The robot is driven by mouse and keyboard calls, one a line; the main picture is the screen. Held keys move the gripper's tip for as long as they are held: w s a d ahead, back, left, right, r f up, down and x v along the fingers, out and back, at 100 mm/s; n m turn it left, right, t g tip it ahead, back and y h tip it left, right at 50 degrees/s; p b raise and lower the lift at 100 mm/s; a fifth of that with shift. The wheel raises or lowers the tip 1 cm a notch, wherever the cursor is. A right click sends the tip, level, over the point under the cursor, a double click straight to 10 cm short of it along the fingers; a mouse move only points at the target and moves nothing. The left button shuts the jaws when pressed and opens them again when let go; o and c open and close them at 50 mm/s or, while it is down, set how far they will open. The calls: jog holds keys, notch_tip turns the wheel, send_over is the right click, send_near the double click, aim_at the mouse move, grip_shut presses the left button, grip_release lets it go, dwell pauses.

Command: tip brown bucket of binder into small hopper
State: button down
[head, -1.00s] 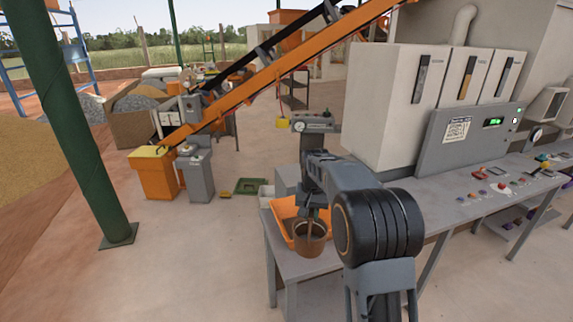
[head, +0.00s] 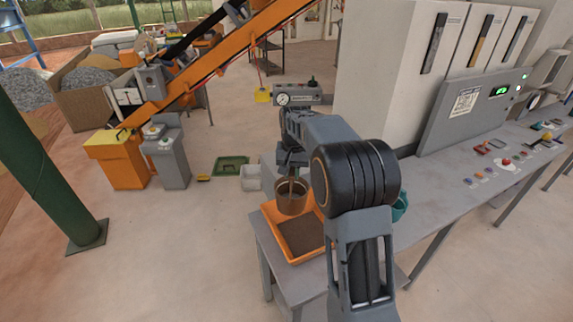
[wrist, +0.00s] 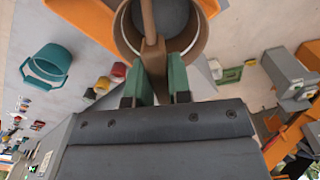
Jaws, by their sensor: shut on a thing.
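The brown bucket (head: 291,202) hangs upright from my gripper (head: 291,172) at the back end of the orange tray, in the head view. In the wrist view the bucket (wrist: 197,42) fills the top middle, with its brown handle bar (wrist: 150,30) running down to my gripper's green-padded fingers (wrist: 155,88). My gripper is shut on this handle. The bucket's inside looks dark grey in the wrist view, and I cannot tell how much binder it holds. I cannot surely pick out the small hopper.
The orange tray (head: 303,238) with brown material lies on the grey table (head: 420,235). A teal bucket (wrist: 47,63) stands on the table, partly behind my arm in the head view. A gauge box (head: 297,95) is beyond my gripper. An orange conveyor (head: 215,80) slopes up behind.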

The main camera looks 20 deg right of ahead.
jog(key=shift+w+d, duration=0.1)
jog(key=shift+d, duration=0.1)
jog(key=d+f+t+y+b, duration=0.1)
jog(key=y, duration=0.1)
jog(key=s+d+t+y+b, duration=0.1)
jog(key=d+y+b, duration=0.1)
jog(key=s+d+f+t+y+b, duration=0.1)
jog(key=y, duration=0.2)
jog(key=shift+s+d+f+b, duration=0.15)
jog(key=shift+d+f+b, duration=0.15)
jog(key=shift+f+b, duration=0.05)
jog(key=s+d+f+t+y+b, duration=0.3)
jog(key=d+f+y+b, duration=0.3)
jog(key=f+y+b, duration=0.3)
jog(key=shift+d+f+t+y+b, duration=0.35)
jog(key=shift+t+y+b, duration=0.4)
jog(key=shift+b, duration=1.5)
dwell(0.3)
